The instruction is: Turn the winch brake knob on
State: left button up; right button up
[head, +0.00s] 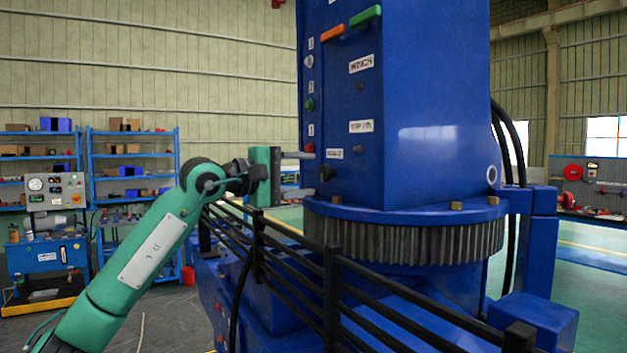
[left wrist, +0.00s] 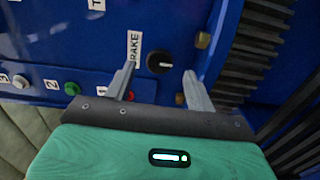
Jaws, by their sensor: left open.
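The winch brake knob (head: 325,173) is a small black round knob low on the blue crane column, beneath a white label (head: 334,153). In the left wrist view the knob (left wrist: 160,62) has a pale pointer mark lying roughly across the picture, beside a label whose visible letters read "RAKE" (left wrist: 134,48). My left gripper (head: 306,157) is just left of the panel in the head view. In the left wrist view its two grey fingers (left wrist: 159,74) are apart, with the knob showing between their tips and nothing held. I cannot tell any contact. My right gripper is out of view.
Green (left wrist: 72,88) and red (head: 309,148) buttons sit near the knob. Orange (head: 333,33) and green (head: 365,16) handles are higher up. A toothed ring (head: 405,240) lies below, and black railings (head: 290,262) run in front. Blue shelves (head: 132,150) stand far left.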

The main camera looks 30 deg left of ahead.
pick_arm(q)
jog(key=b+v, duration=0.3)
jog(key=v, duration=0.7)
jog(key=shift+s+a, duration=0.25)
jog(key=shift+s, duration=0.05)
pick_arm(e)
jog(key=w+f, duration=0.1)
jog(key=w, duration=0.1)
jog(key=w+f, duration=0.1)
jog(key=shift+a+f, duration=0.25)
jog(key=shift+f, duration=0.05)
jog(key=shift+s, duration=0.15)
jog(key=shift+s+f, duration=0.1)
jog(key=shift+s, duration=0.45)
